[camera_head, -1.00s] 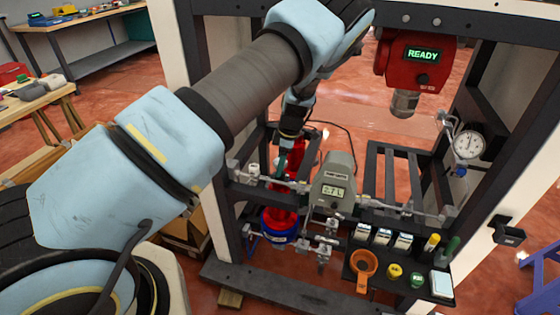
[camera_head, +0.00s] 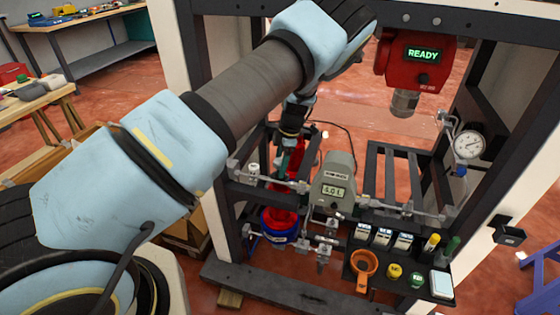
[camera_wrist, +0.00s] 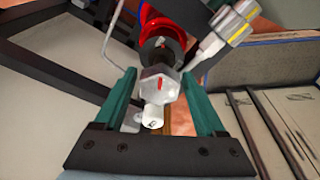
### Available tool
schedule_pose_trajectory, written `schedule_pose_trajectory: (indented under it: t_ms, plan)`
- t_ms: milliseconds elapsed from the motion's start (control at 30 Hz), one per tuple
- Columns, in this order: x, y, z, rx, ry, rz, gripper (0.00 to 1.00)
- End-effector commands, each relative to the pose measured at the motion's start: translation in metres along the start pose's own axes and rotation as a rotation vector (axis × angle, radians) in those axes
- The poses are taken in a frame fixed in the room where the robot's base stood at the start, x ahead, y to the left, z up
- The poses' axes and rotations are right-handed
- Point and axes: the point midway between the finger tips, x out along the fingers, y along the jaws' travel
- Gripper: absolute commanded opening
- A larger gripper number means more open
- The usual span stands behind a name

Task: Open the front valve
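In the wrist view, a silvery hexagonal valve part (camera_wrist: 158,84) with a red mark on its face lies between the two teal fingers of my gripper (camera_wrist: 159,76). A small white cylinder (camera_wrist: 153,118) sits just below it. The fingers stand apart, with gaps showing beside the hexagonal part. In the head view, my gripper (camera_head: 284,160) points down at the left part of the rack, by the metal pipe line; the valve there is largely hidden by the gripper and red parts. I cannot tell for certain that this part is the front valve.
A grey flow meter (camera_head: 334,178) with a litre display stands right of my gripper. A red dispenser head (camera_head: 418,62) reads READY. A pressure gauge (camera_head: 468,145) is at right. A black tray (camera_head: 385,282) holds an orange funnel (camera_head: 363,263) and bottles. Dark frame posts surround the work area.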

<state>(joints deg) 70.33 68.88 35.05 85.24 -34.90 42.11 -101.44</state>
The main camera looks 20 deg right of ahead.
Motion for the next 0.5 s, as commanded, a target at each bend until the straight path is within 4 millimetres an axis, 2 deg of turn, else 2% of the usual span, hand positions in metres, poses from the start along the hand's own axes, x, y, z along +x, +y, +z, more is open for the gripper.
schedule_pose_trajectory:
  t_ms: [100,333,500]
  plan:
    - [0.0,0.0002,-0.0004,0.0,0.0,0.0,0.84]
    - [-0.0006,0.0004,-0.0008,0.0,0.001,0.0,0.84]
    - [-0.0083,0.0008,-0.0023,0.0,0.0,0.001,0.84]
